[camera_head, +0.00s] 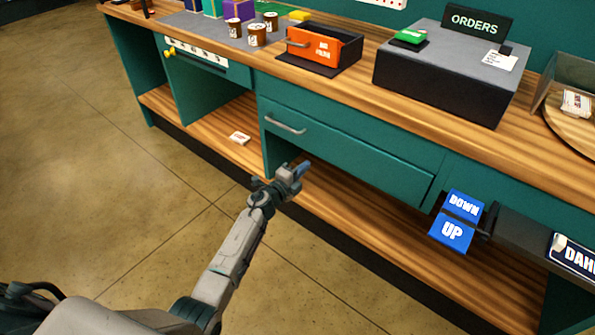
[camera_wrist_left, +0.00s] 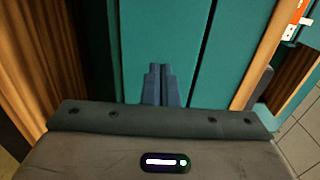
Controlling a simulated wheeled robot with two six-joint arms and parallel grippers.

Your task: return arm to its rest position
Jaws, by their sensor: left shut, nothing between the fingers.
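My left arm reaches in from the lower left of the head view. Its gripper (camera_head: 301,169) is in front of the open lower bay of the teal counter (camera_head: 350,150), below a closed drawer with a grey handle (camera_head: 285,125). In the left wrist view the two blue-grey fingers (camera_wrist_left: 160,84) are together with nothing between them, pointing at teal panels. From these views I cannot tell whether the fingers touch the counter. My right gripper is not in view.
On the wooden countertop stand an orange-fronted box (camera_head: 314,46), several brown jars and a grey block with an ORDERS sign (camera_head: 477,21). Blue DOWN and UP paddles (camera_head: 453,233) stick out at the right. A small white card (camera_head: 239,138) lies on the lower shelf. The floor at left is clear.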

